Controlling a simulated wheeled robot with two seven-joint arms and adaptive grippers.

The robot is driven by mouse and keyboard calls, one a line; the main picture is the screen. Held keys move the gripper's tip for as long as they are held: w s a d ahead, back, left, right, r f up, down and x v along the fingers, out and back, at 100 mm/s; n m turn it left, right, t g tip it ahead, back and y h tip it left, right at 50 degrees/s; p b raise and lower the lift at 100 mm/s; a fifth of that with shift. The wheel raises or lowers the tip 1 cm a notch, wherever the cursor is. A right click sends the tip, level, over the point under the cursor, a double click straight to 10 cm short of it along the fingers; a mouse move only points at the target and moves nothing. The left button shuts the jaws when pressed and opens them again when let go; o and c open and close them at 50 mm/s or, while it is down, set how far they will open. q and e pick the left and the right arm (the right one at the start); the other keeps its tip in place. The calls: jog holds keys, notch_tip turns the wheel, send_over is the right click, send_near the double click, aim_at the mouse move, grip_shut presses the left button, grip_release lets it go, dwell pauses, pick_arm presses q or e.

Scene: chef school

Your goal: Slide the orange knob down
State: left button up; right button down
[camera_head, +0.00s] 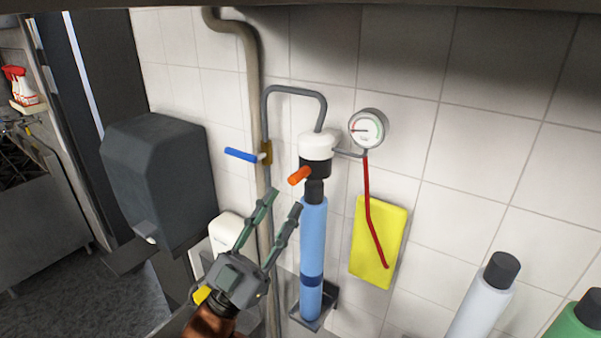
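The orange knob (299,175) sticks out to the left from the black collar under a white cap (317,146), at the top of a blue cylinder (313,240) by the tiled wall. My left gripper (287,199) comes up from the bottom left. Its two dark green fingers are spread apart with nothing between them. The fingertips are just below and to the left of the knob in the picture; a small gap shows between them and the knob. My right gripper is not in view.
A blue lever (241,155) sits on a wall pipe (252,80) left of the knob. A pressure gauge (368,128), red tube (368,195) and yellow cloth (377,245) are to the right. A dark dispenser (158,175) hangs at left. Bottles (484,300) stand at lower right.

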aim_at(299, 176)
pick_arm(q)
jog(key=p+x, duration=0.2)
jog(key=x, duration=0.5)
jog(key=shift+w+p, duration=0.1)
jog(key=shift+p, duration=0.25)
jog(key=shift+d, duration=0.1)
grip_shut()
